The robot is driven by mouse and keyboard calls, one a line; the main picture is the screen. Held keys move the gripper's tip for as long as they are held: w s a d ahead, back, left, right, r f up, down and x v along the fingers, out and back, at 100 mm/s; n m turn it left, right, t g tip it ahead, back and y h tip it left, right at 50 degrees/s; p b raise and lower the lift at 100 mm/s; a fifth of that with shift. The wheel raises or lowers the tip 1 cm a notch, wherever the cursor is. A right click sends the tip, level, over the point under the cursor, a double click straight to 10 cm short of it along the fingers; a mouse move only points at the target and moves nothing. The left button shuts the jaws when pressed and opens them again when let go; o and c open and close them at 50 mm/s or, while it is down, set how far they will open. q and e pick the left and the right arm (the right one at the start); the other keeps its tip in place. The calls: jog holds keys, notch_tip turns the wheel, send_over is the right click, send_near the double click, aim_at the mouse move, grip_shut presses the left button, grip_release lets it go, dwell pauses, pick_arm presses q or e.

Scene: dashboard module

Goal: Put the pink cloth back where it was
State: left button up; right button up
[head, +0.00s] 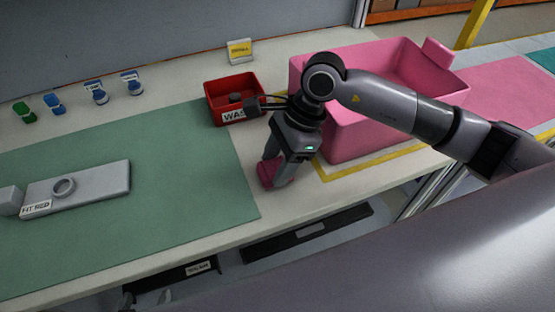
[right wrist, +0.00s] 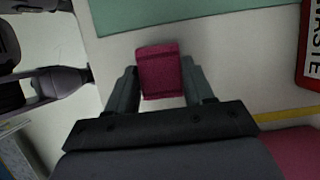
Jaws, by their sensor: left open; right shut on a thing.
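The pink cloth (head: 266,173) is a small folded dark-pink block. My right gripper (head: 278,172) is shut on it, close above the worktop by the right edge of the green mat. In the right wrist view the cloth (right wrist: 160,72) sits between the two fingers, over pale worktop beside the mat. I cannot tell whether the cloth touches the surface. My left gripper (head: 147,300) shows only partly at the bottom edge of the head view, low in front of the worktop, open and with nothing seen in it.
A red waste bin (head: 222,88) stands behind my right gripper. A large pink tub (head: 370,138) is to its right, partly hidden by my arm. A grey plate with a ring (head: 100,183) lies on the green mat (head: 190,165). Several blue and green parts stand at the back left.

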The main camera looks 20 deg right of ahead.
jog(key=shift+f, duration=0.15)
jog(key=shift+f, duration=0.1)
jog(key=o, duration=0.9)
jog(key=shift+o, duration=0.2)
jog(key=shift+d+r, duration=0.1)
jog(key=shift+r, duration=0.25)
jog(key=b+v, duration=0.1)
jog(key=v, duration=1)
jog(key=shift+r, duration=0.25)
jog(key=shift+d, duration=0.15)
